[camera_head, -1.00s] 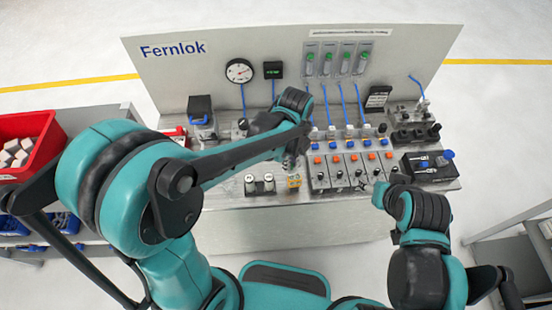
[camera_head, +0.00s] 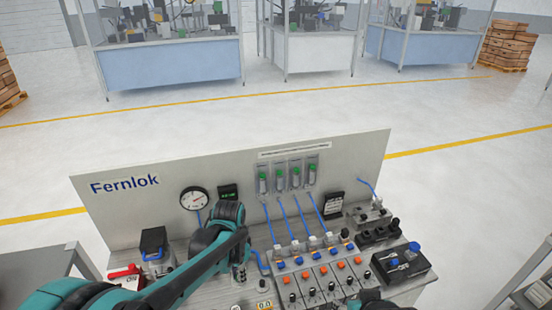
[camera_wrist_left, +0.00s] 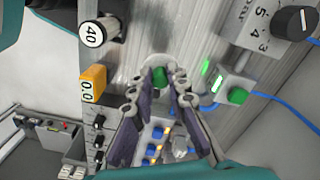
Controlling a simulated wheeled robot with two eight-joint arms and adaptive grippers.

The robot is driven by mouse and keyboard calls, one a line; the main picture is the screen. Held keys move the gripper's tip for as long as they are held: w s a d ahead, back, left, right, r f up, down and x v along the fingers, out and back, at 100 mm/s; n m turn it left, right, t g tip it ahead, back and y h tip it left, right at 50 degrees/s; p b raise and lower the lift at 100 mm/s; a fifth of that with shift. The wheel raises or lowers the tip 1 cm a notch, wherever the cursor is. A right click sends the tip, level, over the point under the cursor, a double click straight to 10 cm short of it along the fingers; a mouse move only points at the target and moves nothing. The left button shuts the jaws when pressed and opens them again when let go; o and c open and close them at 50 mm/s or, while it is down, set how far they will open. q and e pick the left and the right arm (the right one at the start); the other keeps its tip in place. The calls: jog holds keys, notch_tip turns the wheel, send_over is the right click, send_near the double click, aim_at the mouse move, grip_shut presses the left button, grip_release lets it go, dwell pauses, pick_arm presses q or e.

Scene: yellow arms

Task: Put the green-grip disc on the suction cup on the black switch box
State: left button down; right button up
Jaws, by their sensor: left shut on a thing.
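My left gripper (camera_head: 238,274) is over the left-middle of the bench, left of the row of blocks with orange buttons. In the left wrist view its fingers (camera_wrist_left: 160,88) are shut on a green grip, and a pale disc (camera_wrist_left: 160,62) shows around it; this looks like the green-grip disc (camera_wrist_left: 159,77). It is too small to make out in the head view. The black switch box (camera_head: 402,266) lies at the bench's right end, with blue and pale parts on top.
The upright panel (camera_head: 130,215) stands behind the bench, with a round gauge (camera_head: 195,198) and green-topped tubes (camera_head: 279,180). Blue hoses (camera_head: 272,222) run down to the blocks (camera_head: 318,278). A black-lidded box (camera_head: 153,243) stands at the left. My right arm shows at the bottom edge.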

pick_arm(q)
jog(key=w+a+n, duration=0.1)
jog(key=a+n, duration=0.1)
jog(key=n, duration=0.1)
jog(key=a+f+n+b, duration=0.1)
jog(key=a+n, duration=0.1)
jog(key=n, duration=0.1)
jog(key=w+a+f+n, duration=0.1)
jog(key=a+n, duration=0.1)
jog(key=shift+w+a+n, duration=0.3)
jog(key=shift+n, duration=0.1)
jog(key=shift+a+r, duration=0.1)
jog(key=shift+a, duration=0.05)
notch_tip(320, 180, up, 6)
jog(key=r+p, duration=0.1)
jog(key=p, duration=0.3)
notch_tip(320, 180, down, 8)
jog(key=b, duration=0.4)
jog(key=shift+r+b, duration=0.2)
jog(key=shift+b, duration=0.1)
jog(key=shift+r, duration=0.1)
